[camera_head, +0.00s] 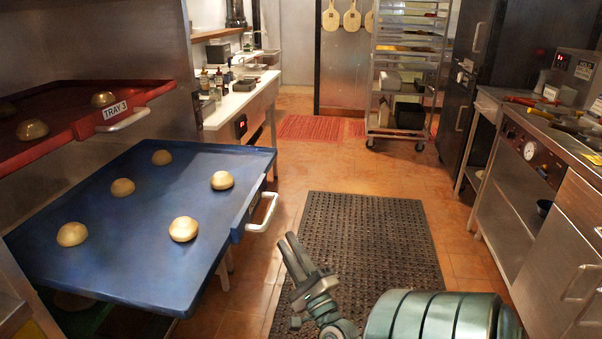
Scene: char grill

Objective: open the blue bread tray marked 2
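The blue tray (145,252) juts far out of the rack at the left, below a red tray. Several round buns lie on it, such as one near its front edge (184,229). Its pale handle (263,212) is on its right-hand front edge. I cannot read a number on the blue tray from here. My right gripper (286,238) is in front of and a little below the handle, apart from it, over the floor mat. Its two fingers look close together and hold nothing visible; the gap is hard to judge. My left gripper is out of view.
The red tray (62,118) marked TRAY 3 also sticks out above, with several buns. A dark floor mat (370,235) and tiled floor lie open in the middle. A steel counter (535,210) stands at right, a wheeled rack (405,75) at the back.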

